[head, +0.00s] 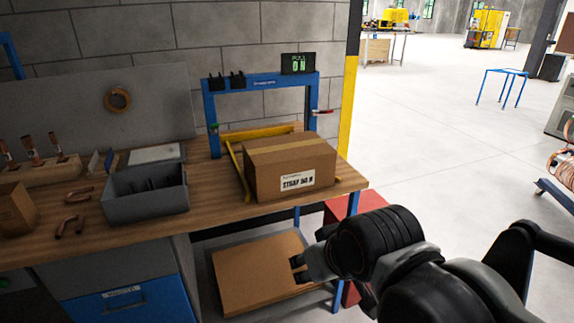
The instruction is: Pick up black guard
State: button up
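I cannot tell for sure which thing is the black guard. Several dark pieces (152,185) stand in a grey bin (146,205) on the wooden workbench; they are too small to make out clearly. Two black pieces (217,83) also sit on top of the blue frame at the back of the bench. My gripper (296,269) is at the lower middle, in front of the bench and below its top, to the right of the bin. Its small dark fingertips look apart, with nothing between them.
A taped cardboard box (290,168) stands on the bench's right part, by the blue frame (212,120). Copper pieces (72,222) lie left of the bin. A flat cardboard piece (245,285) lies below the bench, near a red box (340,207).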

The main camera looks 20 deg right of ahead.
aim_at(215, 84)
jog(key=i+j+z, duration=0.15)
jog(key=i, duration=0.25)
jog(key=i+j+z, duration=0.15)
jog(key=i+j, duration=0.15)
jog(key=i, duration=0.1)
